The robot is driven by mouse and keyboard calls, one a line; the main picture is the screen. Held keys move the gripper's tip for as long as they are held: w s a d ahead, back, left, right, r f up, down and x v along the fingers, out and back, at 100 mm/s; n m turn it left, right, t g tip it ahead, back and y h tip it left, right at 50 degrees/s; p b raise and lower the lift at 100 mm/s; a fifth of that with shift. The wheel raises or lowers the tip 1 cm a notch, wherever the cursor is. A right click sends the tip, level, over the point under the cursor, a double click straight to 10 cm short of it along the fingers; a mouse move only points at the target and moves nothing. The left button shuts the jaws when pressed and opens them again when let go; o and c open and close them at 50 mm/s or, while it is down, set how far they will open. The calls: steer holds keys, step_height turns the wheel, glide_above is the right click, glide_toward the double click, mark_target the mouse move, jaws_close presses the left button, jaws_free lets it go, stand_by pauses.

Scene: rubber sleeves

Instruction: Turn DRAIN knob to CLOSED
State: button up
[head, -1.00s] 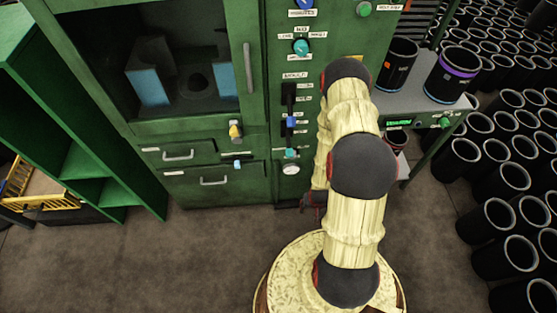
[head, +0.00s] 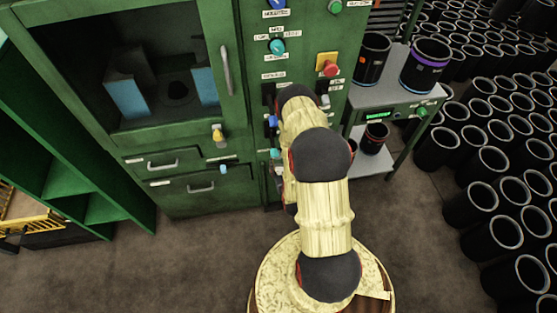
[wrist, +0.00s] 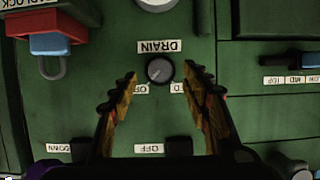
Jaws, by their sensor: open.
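The DRAIN knob (wrist: 160,70) is a small round dark grey knob on the green panel in the wrist view, below its white DRAIN label (wrist: 160,46). Two smaller labels sit under it to left and right, partly covered by my fingers; its pointer setting is hard to read. My gripper (wrist: 161,80) is open, with its ridged yellow-black fingers on either side of the knob. I see gaps between both fingertips and the knob. In the head view my arm hides the gripper and the DRAIN knob.
A red-and-blue latch (wrist: 50,44) is at the upper left in the wrist view, and a dark slider (wrist: 290,61) at the right.

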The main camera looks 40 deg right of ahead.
mark_target(278, 158)
steer(key=shift+b+x, duration=0.5)
steer(key=shift+x, duration=1.75)
steer(key=shift+s, duration=0.1)
steer(key=c, duration=1.1)
steer(key=shift+a+n, duration=0.1)
steer(key=shift+n, duration=0.2)
steer(key=shift+f+n+g+h+b, duration=0.1)
steer(key=shift+n+g+h+b, duration=0.6)
steer(key=shift+n, duration=0.5)
steer(key=n+h+b, duration=0.1)
steer(key=n+h, duration=0.1)
steer(key=n, duration=0.1)
steer(key=shift+a+f, duration=0.1)
steer(key=n+h+b, duration=0.2)
steer(key=n, duration=0.1)
steer(key=shift+f+n+b, duration=0.1)
steer(key=shift+n+b, duration=0.2)
steer(key=shift+n+h+b, duration=1)
steer(key=shift+n, duration=1)
